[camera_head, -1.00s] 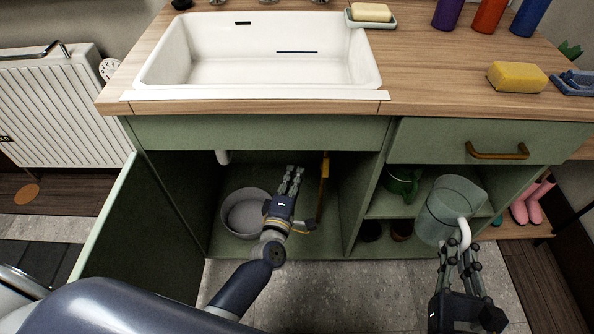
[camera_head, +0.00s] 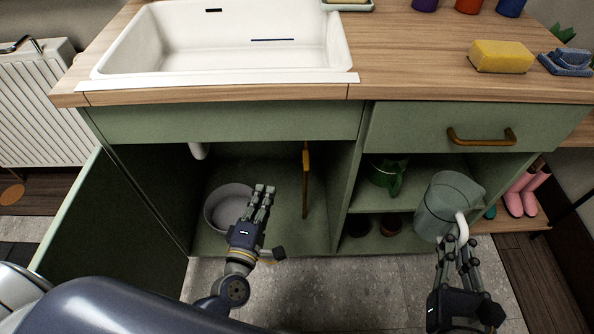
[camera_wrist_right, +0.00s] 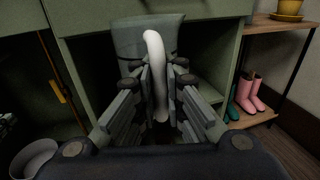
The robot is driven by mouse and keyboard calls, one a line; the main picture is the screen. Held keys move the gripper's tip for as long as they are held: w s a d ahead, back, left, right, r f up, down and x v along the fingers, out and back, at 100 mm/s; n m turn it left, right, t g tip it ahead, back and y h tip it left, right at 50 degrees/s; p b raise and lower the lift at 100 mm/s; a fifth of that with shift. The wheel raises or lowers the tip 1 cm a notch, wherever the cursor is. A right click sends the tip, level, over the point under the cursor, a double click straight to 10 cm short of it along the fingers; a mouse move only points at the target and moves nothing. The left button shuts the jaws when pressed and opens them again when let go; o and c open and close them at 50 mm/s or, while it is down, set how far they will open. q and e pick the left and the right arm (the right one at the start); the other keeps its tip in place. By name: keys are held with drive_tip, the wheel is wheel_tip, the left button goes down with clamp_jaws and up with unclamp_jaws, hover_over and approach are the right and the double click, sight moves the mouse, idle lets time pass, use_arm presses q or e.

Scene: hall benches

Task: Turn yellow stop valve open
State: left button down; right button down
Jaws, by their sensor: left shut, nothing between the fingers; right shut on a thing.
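The yellow stop valve (camera_head: 306,160) sits on a thin upright brownish pipe (camera_head: 306,195) inside the open sink cabinet. It also shows small and dark at the left of the right wrist view (camera_wrist_right: 57,91). Its exact handle angle is hard to make out. My left gripper (camera_head: 265,189) is shut and empty at the cabinet opening, below and left of the valve and apart from it. My right gripper (camera_head: 460,242) is shut on the white handle of a clear grey pitcher (camera_head: 441,205). In the right wrist view the handle (camera_wrist_right: 157,75) stands between the fingers.
A grey-white basin (camera_head: 213,212) stands on the cabinet floor behind my left gripper. The open cabinet door (camera_head: 80,215) is at the left. Pink boots (camera_head: 520,195) stand at right.

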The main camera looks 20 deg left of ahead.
sight(306, 156)
drive_tip(key=shift+w+d+f, duration=0.1)
drive_tip(key=shift+f, duration=0.15)
drive_tip(key=shift+f+b, duration=0.4)
drive_tip(key=shift+b, duration=0.1)
drive_tip(key=shift+f, duration=0.1)
use_arm(q)
drive_tip(key=w+d, duration=0.3)
drive_tip(key=w, duration=0.8)
drive_tip(key=shift+d+r, duration=0.2)
use_arm(e)
wheel_tip(306, 156, up, 2)
drive_tip(key=shift+r+p, duration=0.15)
drive_tip(key=shift+p, duration=0.9)
drive_tip(key=shift+r, duration=0.1)
use_arm(q)
drive_tip(key=shift+w+d+r+m, duration=0.15)
drive_tip(key=shift+d+r+m, duration=0.05)
drive_tip(key=shift+d+m, duration=0.35)
